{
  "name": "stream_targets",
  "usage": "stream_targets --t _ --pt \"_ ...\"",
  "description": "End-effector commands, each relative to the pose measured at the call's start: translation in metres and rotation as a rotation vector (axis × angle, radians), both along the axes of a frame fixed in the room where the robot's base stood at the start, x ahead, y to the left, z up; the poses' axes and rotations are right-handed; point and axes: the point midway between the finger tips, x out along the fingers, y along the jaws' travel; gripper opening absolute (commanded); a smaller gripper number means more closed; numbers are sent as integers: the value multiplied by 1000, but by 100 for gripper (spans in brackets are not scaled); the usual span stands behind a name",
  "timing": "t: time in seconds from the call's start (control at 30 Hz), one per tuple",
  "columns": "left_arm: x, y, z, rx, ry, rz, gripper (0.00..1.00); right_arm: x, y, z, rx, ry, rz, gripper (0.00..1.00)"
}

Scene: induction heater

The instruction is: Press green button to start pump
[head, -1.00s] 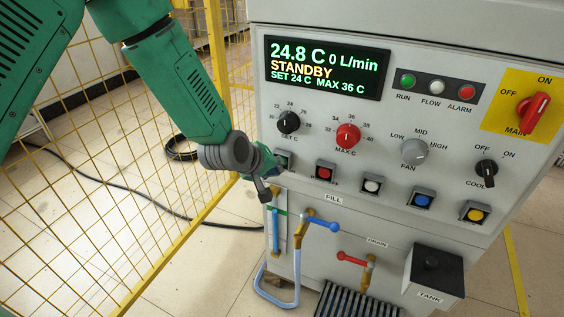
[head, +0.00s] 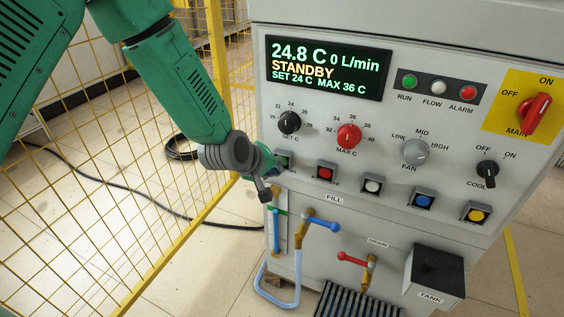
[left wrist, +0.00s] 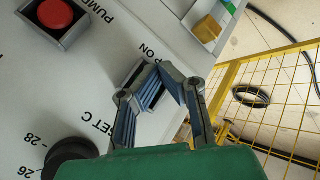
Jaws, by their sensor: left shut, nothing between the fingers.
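The green button's square housing (head: 286,159) is at the left end of the button row in the head view, mostly hidden behind my left gripper (head: 270,174). The green face itself is hard to make out. In the left wrist view my left gripper (left wrist: 164,84) is shut and empty, with its fingertips over the dark button housing (left wrist: 128,72) beside the "ON" label. I cannot tell whether the fingertips touch the button. The display (head: 325,68) reads 24.8 C, 0 L/min and STANDBY. My right gripper is not in view.
The red button (head: 325,173) sits just right of the green one, with white, blue and yellow buttons further along. The SET C knob (head: 289,122) is above the gripper. A blue-handled valve (head: 322,222) is below. A yellow mesh fence (head: 140,190) stands close on the left.

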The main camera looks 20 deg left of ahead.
Motion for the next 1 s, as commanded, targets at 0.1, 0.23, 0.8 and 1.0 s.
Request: stream_targets --t 0.1,0.23,0.8,1.0 --pt "4 0 2 -1 0 1 0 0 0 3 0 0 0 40" --pt "7 0 2 -1 0 1 0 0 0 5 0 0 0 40" --pt "10 0 2 0 -1 0 0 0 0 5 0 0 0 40" --pt "12 0 2 -1 -1 0 0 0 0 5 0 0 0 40"
